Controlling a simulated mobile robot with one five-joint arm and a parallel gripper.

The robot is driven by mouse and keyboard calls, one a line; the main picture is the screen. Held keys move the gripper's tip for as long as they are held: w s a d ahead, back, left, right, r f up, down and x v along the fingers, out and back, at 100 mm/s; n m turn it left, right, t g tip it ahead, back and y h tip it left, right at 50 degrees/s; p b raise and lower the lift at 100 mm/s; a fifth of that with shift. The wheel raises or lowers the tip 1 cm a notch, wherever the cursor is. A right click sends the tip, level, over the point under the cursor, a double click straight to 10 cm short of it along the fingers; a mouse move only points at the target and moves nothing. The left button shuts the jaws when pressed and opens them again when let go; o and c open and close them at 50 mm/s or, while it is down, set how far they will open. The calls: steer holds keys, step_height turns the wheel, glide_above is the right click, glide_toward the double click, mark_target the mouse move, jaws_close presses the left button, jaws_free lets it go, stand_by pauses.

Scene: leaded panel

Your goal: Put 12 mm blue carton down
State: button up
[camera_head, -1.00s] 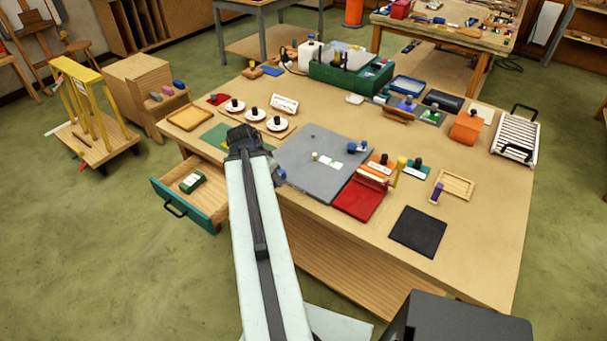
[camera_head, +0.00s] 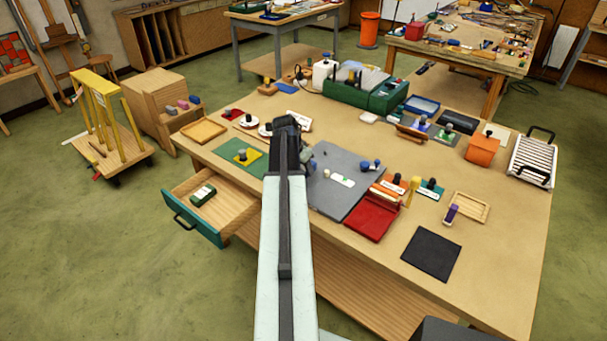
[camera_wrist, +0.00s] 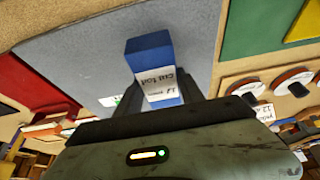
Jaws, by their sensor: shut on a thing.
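The blue carton (camera_wrist: 153,55) has a white printed label and shows in the wrist view, between the two fingers. My gripper (camera_wrist: 160,80) is shut on it. The grey mat (camera_wrist: 85,60) lies below and behind the carton in that view; whether the carton touches it I cannot tell. In the head view my gripper (camera_head: 300,160) is over the table at the left edge of the grey mat (camera_head: 332,200). There the carton is hidden or too small to make out.
A green mat with a yellow piece (camera_head: 246,156) lies left of my gripper. A red tray (camera_head: 371,217) lies right of the grey mat, with stamps beside it. An open drawer (camera_head: 205,225) sticks out at the front left. Bare tabletop (camera_head: 480,260) lies at the right.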

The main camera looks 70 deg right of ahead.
step_height(320, 180, down, 4)
steer(key=shift+a+r+b, duration=0.1)
steer(key=shift+r+b, duration=0.05)
steer(key=shift+b, duration=1)
steer(key=shift+r, duration=0.25)
steer(key=shift+f, duration=0.2)
steer(key=o, duration=1.4)
steer(key=shift+r, duration=0.15)
steer(key=shift+a+r+p, duration=0.1)
steer(key=shift+r+p, duration=0.25)
steer(key=shift+p, duration=0.2)
steer(key=p+v, duration=1)
steer(key=v, duration=0.1)
steer(key=shift+a+r+p, duration=0.1)
steer(key=shift+r+p, duration=0.25)
steer(key=shift+p, duration=0.05)
steer(key=shift+f, duration=0.15)
